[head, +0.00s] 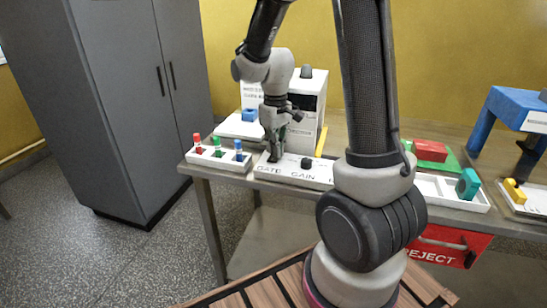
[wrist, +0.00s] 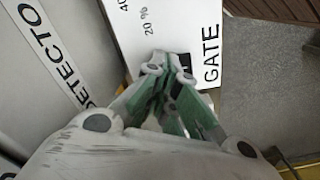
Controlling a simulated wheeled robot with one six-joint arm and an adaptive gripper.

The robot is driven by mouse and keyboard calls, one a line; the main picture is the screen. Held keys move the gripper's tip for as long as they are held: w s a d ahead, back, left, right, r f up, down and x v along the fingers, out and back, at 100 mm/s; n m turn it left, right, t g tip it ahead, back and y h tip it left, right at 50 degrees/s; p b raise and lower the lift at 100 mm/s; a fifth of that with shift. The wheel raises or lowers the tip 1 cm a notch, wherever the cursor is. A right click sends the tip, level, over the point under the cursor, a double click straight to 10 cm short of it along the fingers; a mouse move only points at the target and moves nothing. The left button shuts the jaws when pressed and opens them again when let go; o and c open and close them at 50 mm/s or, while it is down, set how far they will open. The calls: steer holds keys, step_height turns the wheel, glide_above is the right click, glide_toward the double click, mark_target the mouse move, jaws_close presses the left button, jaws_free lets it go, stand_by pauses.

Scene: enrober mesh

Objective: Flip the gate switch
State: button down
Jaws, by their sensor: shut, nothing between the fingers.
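The white control panel (head: 285,172) lies at the table's front edge, with GATE and GAIN lettering along its front. In the wrist view the panel (wrist: 185,25) shows the GATE label beside my fingertips. My gripper (head: 273,155) points down over the GATE end of the panel. In the wrist view my gripper (wrist: 168,64) has its green-padded fingers together with nothing held. A small dark patch (wrist: 187,62) between the fingertips and the label may be the gate switch. It is mostly hidden by the fingers, and I cannot tell its position or whether they touch it.
A dark knob (head: 306,163) stands by the GAIN label. A white tray (head: 218,157) with coloured pegs is left of the panel. The white detector housing (head: 310,100) stands behind. A white tray (head: 452,190) with a teal ring (head: 467,184) is to the right.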

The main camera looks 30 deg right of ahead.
steer(key=shift+r, duration=3.35)
steer(key=shift+s+f+m, duration=0.1)
steer(key=shift+s+m, duration=0.2)
steer(key=shift+s+f+g, duration=0.15)
steer(key=shift+s+g, duration=0.05)
steer(key=shift+s, duration=0.4)
steer(key=shift+s+f+g, duration=0.15)
steer(key=shift+s+g, duration=0.05)
steer(key=shift+s, duration=0.35)
steer(key=s+r+m+t, duration=0.1)
steer(key=s+r+t, duration=0.1)
steer(key=s+r, duration=0.3)
steer(key=s+d+r+m+t, duration=0.1)
steer(key=s+r+t, duration=0.2)
steer(key=s+r, duration=0.3)
steer(key=s, duration=0.5)
steer(key=shift+s+d, duration=0.3)
steer(key=shift+s, duration=0.1)
steer(key=shift+r, duration=0.1)
